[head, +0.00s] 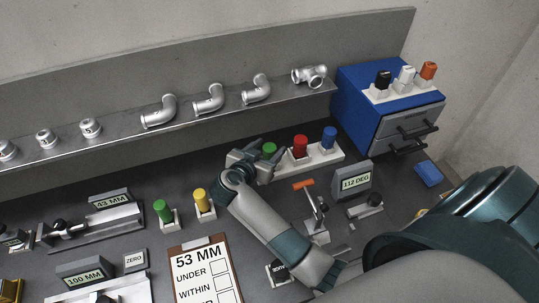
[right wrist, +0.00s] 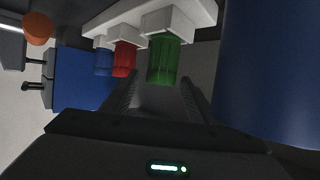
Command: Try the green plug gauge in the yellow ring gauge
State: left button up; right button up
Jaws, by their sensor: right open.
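A green plug gauge (head: 269,149) stands upright at the left end of a white rack with a red and a blue plug. My right gripper (head: 263,153) is open at the green plug. In the right wrist view the green handle (right wrist: 164,60) shows ahead of and between the open fingers (right wrist: 160,92); I cannot tell whether they touch it. A yellow cylinder (head: 201,199) stands in a small white holder at the middle front, left of my right forearm. I cannot tell whether it is the yellow ring gauge. My left gripper is not in view.
A green cylinder (head: 162,210) stands beside the yellow one. A red plug (head: 300,147) and a blue plug (head: 329,137) share the rack (head: 317,162). A blue cabinet (head: 360,105) stands at the back right. A clipboard (head: 205,270) lies at the front; a shelf of castings (head: 210,99) runs behind.

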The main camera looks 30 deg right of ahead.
aim_at(272, 145)
jog(key=shift+w+d+f+p, duration=0.1)
jog(key=shift+w+d+p, duration=0.1)
jog(key=shift+d+p, duration=0.15)
jog(key=p+x, duration=0.1)
jog(key=x, duration=0.2)
jog(key=shift+f, duration=0.15)
jog(key=shift+w+d+f, duration=0.25)
jog(key=shift+d+f, duration=0.1)
jog(key=shift+d, duration=0.1)
jog(key=shift+c, duration=0.6)
jog(key=c, duration=1.1)
jog(key=shift+o, duration=0.2)
jog(key=shift+r, duration=0.15)
